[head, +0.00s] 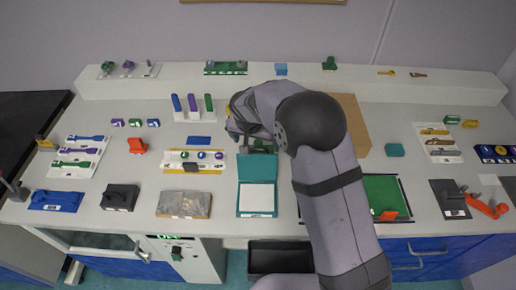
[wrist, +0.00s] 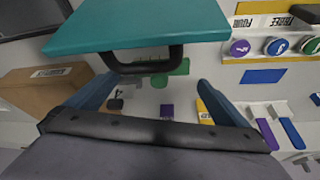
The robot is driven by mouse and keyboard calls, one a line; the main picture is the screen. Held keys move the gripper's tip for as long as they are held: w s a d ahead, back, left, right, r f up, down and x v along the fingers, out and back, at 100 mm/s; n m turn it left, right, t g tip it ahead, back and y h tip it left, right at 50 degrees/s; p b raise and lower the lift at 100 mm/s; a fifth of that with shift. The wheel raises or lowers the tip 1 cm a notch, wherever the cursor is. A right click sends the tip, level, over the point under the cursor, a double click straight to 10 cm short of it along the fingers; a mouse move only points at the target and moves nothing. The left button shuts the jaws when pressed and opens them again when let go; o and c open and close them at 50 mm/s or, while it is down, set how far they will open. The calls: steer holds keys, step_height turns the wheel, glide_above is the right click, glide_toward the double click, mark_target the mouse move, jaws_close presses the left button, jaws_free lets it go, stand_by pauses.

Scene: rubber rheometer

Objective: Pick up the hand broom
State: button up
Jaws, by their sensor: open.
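I cannot clearly make out a hand broom in either view. My gripper (wrist: 158,92) is open, with its two blue-grey fingers spread apart in the wrist view. Nothing is held between them. A black loop handle (wrist: 150,66) on a teal panel (wrist: 140,25) lies just ahead of the fingers. In the head view, the teal panel (head: 257,168) appears as the raised back part of a teal case with a white inside (head: 257,200). My gripper is mostly hidden by my own arm in the head view, near the middle of the bench.
A cardboard box (head: 352,112) stands behind my arm; it shows in the wrist view (wrist: 45,88). An orange tool (head: 487,207) is at far right.

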mark_target(257, 144)
steer(key=shift+p+x, duration=1.4)
steer(key=shift+x, duration=1.2)
steer(key=shift+c, duration=0.3)
steer(key=c, duration=0.8)
